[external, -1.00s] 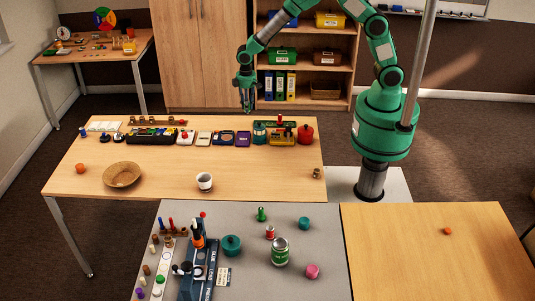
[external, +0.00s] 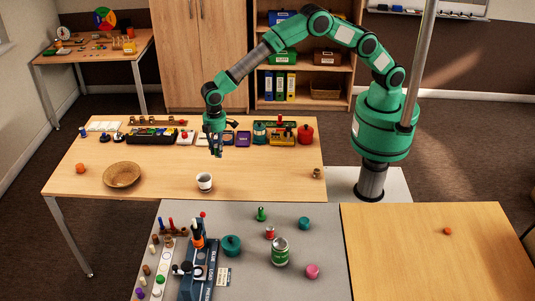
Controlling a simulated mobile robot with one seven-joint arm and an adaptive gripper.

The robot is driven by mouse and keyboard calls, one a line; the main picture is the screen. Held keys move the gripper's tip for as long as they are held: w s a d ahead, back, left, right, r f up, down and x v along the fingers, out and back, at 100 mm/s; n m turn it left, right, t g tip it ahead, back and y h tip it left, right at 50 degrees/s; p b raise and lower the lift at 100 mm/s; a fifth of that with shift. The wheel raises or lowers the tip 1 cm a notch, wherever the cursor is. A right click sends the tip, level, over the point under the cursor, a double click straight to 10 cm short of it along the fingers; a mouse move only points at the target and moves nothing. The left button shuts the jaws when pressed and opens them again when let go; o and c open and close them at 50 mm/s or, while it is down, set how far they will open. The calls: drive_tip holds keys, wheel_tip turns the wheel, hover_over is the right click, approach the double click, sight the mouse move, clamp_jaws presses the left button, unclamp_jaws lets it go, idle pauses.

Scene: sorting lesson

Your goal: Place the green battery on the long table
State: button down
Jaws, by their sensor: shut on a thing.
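My gripper (external: 217,152) points down above the long wooden table (external: 262,180), over its middle and left of the purple box. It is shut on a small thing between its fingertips. That thing is too small and dark here to make out its colour or shape. I cannot pick out a green battery lying anywhere else. The wooden table top has a wide bare stretch in front of the row of objects.
A wicker bowl (external: 122,174), an orange ball (external: 81,168) and a white cup (external: 205,181) stand on the wooden table. A row of boxes, with a red pot (external: 305,134), lines its back. The grey table (external: 330,270) in front holds a green can (external: 280,252) and several small things.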

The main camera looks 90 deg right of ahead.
drive_tip(key=s+a+f+n, duration=0.1)
drive_tip(key=a+n, duration=0.1)
drive_tip(key=a, duration=0.9)
drive_tip(key=n, duration=0.6)
hover_over(259, 265)
wheel_tip(259, 265, down, 4)
drive_tip(key=shift+r, duration=0.1)
drive_tip(key=shift+w+f+b, duration=0.1)
drive_tip(key=shift+f+b, duration=0.7)
drive_tip(key=shift+f, duration=2.35)
drive_tip(key=shift+f, duration=0.1)
drive_tip(key=shift+f+b, duration=0.35)
drive_tip(key=shift+f, duration=1.45)
drive_tip(key=shift+f, duration=0.15)
